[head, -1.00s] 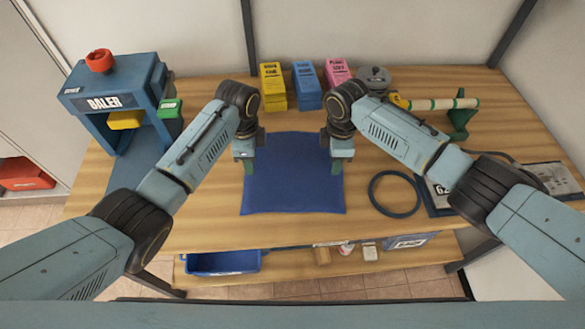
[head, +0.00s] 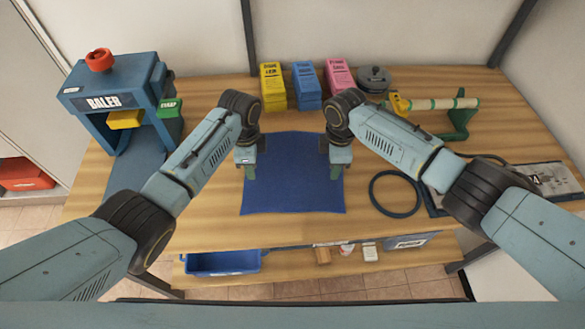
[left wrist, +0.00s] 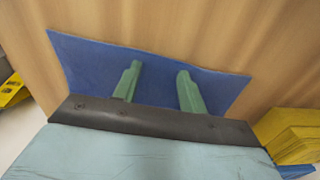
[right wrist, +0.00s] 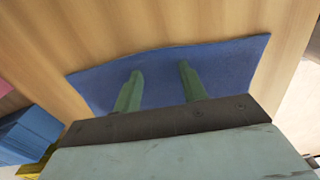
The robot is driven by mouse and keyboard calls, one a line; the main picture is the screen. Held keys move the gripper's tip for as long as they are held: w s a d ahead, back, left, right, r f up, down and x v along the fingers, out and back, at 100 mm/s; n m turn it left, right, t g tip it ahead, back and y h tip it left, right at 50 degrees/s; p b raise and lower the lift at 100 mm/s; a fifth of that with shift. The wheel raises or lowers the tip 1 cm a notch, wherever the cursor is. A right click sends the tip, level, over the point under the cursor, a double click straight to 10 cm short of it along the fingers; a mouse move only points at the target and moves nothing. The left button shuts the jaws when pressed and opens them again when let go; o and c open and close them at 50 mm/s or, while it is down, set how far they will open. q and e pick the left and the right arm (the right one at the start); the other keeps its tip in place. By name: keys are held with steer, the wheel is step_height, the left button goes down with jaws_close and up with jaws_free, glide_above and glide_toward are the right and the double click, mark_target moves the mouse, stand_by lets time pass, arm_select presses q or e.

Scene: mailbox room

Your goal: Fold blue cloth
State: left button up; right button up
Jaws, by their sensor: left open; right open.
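The blue cloth (head: 293,180) lies flat and spread out on the wooden table, in the middle of the head view. My left gripper (head: 250,172) is over the cloth's left edge, fingers pointing down. In the left wrist view its two green fingers (left wrist: 158,82) are apart with only cloth behind them. My right gripper (head: 336,172) is over the cloth's right edge. In the right wrist view its green fingers (right wrist: 160,80) are also apart and empty. I cannot tell whether the fingertips touch the cloth.
A blue baler (head: 115,100) stands at the left. Yellow (head: 273,86), blue (head: 307,85) and pink (head: 340,75) boxes stand behind the cloth. A dark ring (head: 397,194) lies to its right, with a roll holder (head: 440,104) farther back. Bare table lies in front of the cloth.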

arm_select(q)
steer(key=shift+c, duration=0.4)
arm_select(e)
steer(key=shift+f, duration=0.1)
steer(key=shift+c, duration=0.4)
arm_select(q)
steer(key=shift+f, duration=0.1)
jaws_close()
arm_select(e)
steer(key=shift+s, duration=0.1)
jaws_close()
arm_select(q)
steer(key=shift+s, duration=0.1)
